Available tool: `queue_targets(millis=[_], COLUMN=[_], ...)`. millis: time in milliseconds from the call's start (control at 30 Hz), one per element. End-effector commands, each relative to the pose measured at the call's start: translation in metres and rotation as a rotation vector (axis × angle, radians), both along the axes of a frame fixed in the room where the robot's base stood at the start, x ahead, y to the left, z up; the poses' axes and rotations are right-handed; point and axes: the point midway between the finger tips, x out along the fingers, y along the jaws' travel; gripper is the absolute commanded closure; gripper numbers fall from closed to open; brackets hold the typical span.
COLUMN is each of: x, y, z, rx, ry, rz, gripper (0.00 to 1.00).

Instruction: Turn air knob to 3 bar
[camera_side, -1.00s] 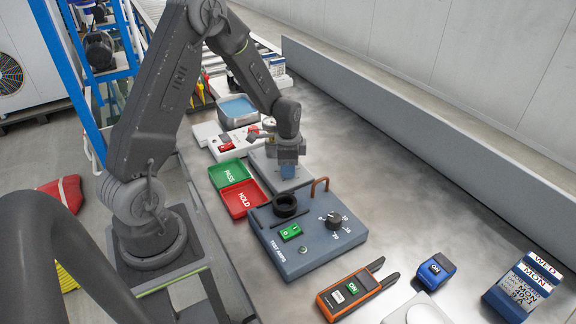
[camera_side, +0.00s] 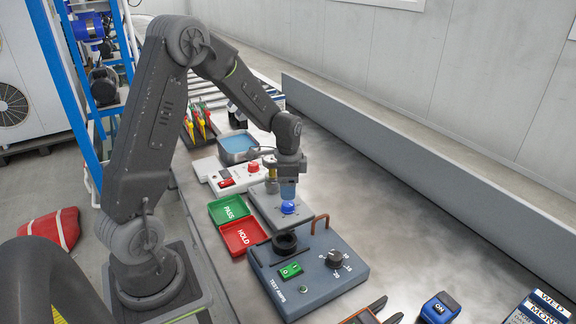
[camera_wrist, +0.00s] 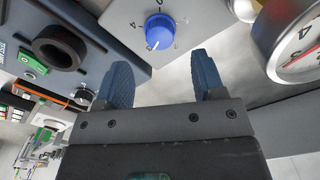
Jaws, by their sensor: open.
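The blue air knob (camera_wrist: 160,30) sits on a light grey panel (camera_wrist: 205,16) with printed numbers around it. In the wrist view its white mark points to the lower left, toward my gripper side; the number it meets is too small to read. In the side view the knob (camera_side: 288,207) is just below my gripper (camera_side: 288,190). My gripper's blue fingers (camera_wrist: 163,80) are spread apart and empty, and the knob shows beyond their tips, apart from them. A round white gauge (camera_wrist: 299,42) is partly in view at the right of the wrist view; its needle reading is unclear.
A blue-grey test box (camera_side: 310,275) with a black knob, green switch, dark ring and copper handle stands in front of the panel. Green PASS (camera_side: 229,210) and red HOLD (camera_side: 242,236) trays lie left. A white box (camera_side: 232,175) with red controls is behind.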

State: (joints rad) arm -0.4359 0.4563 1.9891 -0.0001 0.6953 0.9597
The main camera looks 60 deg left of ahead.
Motion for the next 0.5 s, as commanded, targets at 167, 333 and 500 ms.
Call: queue_targets(millis=[167, 333, 500], x=[0.001, 0.001, 0.000], y=[0.000, 0.000, 0.000], z=[0.040, 0.065, 0.075], rx=[0.002, 0.001, 0.000], ry=[-0.005, -0.003, -0.001], rz=[0.000, 0.000, 0.000], gripper=[0.37, 0.37, 0.37])
